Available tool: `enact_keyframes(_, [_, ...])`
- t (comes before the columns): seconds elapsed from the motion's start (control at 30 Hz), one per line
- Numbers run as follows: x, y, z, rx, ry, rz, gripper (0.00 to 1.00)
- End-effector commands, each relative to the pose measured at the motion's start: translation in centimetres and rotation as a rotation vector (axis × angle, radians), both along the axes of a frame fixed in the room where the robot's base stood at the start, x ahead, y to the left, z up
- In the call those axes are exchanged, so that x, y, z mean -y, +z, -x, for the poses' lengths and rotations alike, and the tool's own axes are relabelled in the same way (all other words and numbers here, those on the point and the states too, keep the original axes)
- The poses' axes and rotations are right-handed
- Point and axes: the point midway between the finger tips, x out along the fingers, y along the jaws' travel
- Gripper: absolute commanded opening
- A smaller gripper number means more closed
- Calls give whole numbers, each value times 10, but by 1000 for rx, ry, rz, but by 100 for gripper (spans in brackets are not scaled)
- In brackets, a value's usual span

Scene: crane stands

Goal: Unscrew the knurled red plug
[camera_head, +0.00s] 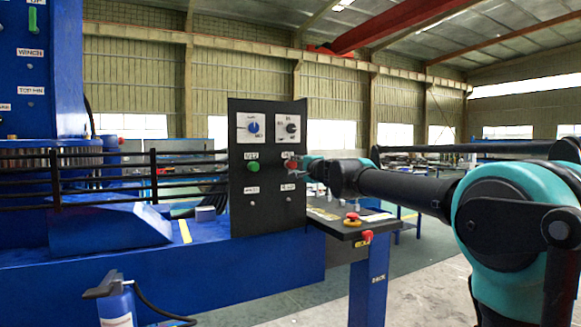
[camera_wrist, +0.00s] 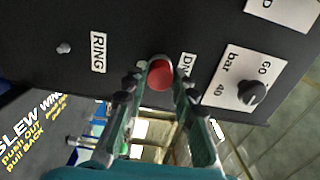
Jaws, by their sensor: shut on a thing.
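The red plug (camera_wrist: 160,74) sits on the dark face of the upright panel (camera_head: 240,222), between the "RING" label and another label that is partly covered. Its knurling is too small to make out. My gripper (camera_wrist: 159,80) has one finger on each side of the plug and is shut on it. In the camera_head view the plug (camera_head: 290,165) shows as a small red spot at the panel's right side. My gripper (camera_head: 301,166) reaches it from the right and hides part of it.
A green knob (camera_head: 253,166) is left of the plug. A blue knob (camera_head: 253,127) and a black knob (camera_head: 291,128) on white plates are above. Small metal switches sit below. A ledge with a red mushroom button (camera_head: 352,217) stands at the panel's lower right, below my arm.

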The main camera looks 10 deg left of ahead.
Motion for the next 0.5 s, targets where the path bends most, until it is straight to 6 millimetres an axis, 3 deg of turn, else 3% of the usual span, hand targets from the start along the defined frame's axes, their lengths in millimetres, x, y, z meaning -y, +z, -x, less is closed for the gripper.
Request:
enact_keyframes(0.3, [1,0,1,10,0,15,0])
enact_keyframes(0.5, [1,0,1,129,0,191,0])
